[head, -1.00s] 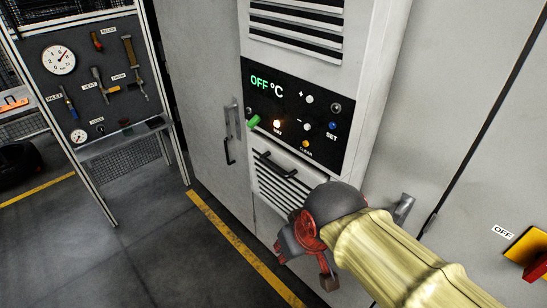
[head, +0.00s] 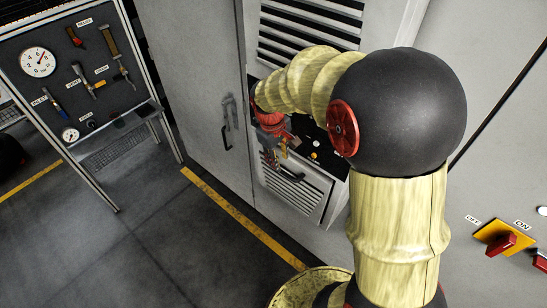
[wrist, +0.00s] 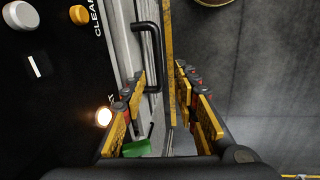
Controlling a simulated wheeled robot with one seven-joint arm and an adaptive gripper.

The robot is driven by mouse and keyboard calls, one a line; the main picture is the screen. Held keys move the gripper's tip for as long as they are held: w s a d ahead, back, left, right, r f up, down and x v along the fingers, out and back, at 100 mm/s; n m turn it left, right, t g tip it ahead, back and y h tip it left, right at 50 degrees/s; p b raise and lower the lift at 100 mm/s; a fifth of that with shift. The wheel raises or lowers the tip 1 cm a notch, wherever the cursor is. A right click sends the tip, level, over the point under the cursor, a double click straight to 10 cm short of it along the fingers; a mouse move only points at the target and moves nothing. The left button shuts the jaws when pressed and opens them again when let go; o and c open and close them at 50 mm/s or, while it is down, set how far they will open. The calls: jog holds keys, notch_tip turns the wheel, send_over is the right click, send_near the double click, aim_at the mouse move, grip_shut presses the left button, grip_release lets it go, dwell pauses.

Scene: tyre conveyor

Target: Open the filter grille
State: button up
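The filter grille (head: 290,192) is a pale slatted panel low on the cabinet front, below the black control panel. Its black bar handle (head: 313,176) shows in the head view, partly hidden by my gripper. In the wrist view the handle (wrist: 152,42) lies just beyond the fingertips, nearer the left finger. My gripper (wrist: 160,76) is open, with a gap between its yellow-and-black fingers, and nothing is held. In the head view my gripper (head: 272,150) is in front of the control panel, above the grille's left side. I cannot tell whether the grille is fully closed.
The control panel (wrist: 45,90) is close on the left in the wrist view, with a lit button (wrist: 104,117) and a green piece (wrist: 137,148). A red switch (head: 500,243) is on the right. The floor in front is clear.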

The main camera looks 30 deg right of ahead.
aim_at(283, 171)
jog(key=shift+n, duration=0.4)
jog(key=f, duration=0.2)
jog(key=d+f+p, duration=0.1)
jog(key=f, duration=0.2)
jog(key=shift+d+f, duration=0.2)
jog(key=shift+f, duration=0.4)
jog(key=shift+w+d+f, duration=0.1)
jog(key=shift+w+f, duration=0.05)
jog(key=shift+f, duration=0.35)
jog(key=shift+c, duration=0.2)
jog(key=shift+c, duration=0.6)
grip_shut()
